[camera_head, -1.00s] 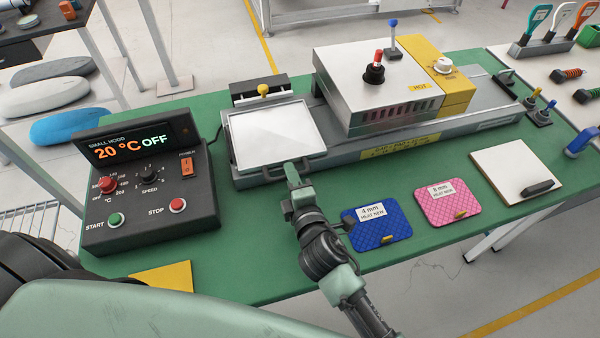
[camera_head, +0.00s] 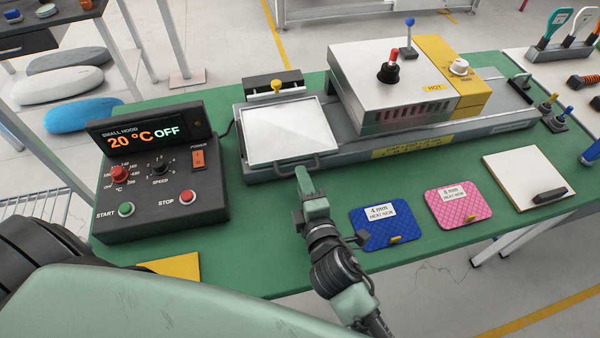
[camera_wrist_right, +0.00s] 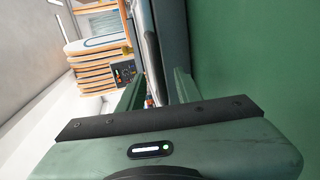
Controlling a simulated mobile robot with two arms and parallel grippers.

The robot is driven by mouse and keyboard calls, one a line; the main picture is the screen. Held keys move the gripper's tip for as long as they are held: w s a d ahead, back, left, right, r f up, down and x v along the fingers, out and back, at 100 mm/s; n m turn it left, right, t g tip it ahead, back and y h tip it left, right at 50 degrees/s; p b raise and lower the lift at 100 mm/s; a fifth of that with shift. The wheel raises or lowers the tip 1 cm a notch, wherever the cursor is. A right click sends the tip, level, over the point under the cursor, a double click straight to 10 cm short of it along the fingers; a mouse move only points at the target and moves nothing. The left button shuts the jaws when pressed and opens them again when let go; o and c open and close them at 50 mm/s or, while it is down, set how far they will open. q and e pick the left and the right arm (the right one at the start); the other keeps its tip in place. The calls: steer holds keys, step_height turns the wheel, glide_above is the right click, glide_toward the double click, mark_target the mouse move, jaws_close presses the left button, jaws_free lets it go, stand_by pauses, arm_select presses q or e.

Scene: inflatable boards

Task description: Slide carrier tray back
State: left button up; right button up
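The carrier tray (camera_head: 290,132), a pale square plate in a dark frame, lies at the left end of the long grey rail bed (camera_head: 375,150), left of the silver hood. Its dark bar handle (camera_head: 290,166) sticks out at the front. My left gripper is out of view.
The silver hood (camera_head: 385,75) with a red-topped knob stands right of the tray. A control box (camera_head: 160,175) reading 20 °C OFF is on the left. Blue (camera_head: 381,218) and pink (camera_head: 458,203) pads lie right of my right arm. A yellow-knobbed bracket (camera_head: 275,87) is behind the tray.

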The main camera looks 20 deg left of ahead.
steer(key=v, duration=0.4)
stand_by(0.5)
